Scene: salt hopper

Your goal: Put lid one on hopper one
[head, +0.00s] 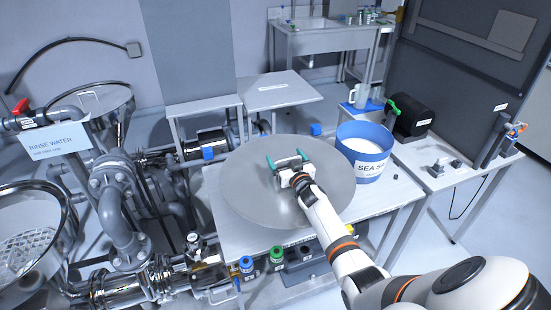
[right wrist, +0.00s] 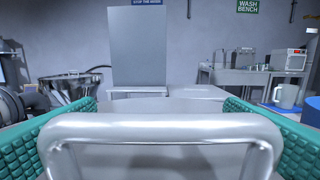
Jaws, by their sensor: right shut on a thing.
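A large round grey metal lid (head: 245,195) with a bar handle is over the white table in the middle of the head view. My right gripper (head: 288,162) is shut on its handle near the lid's centre. In the right wrist view the handle (right wrist: 160,128) crosses between the green finger pads. I cannot tell whether the lid rests on the table or is just above it. Two steel hoppers stand at the left: one farther back (head: 112,98) and one with a grate (head: 25,245), cut by the picture edge. I cannot read which is hopper one. My left gripper is out of view.
A blue salt tub (head: 365,170) stands right of the lid on the white table (head: 225,215). Pipework (head: 118,225) and a rinse-water sign (head: 55,143) lie between lid and hoppers. A wash bench (head: 325,40) is farther back.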

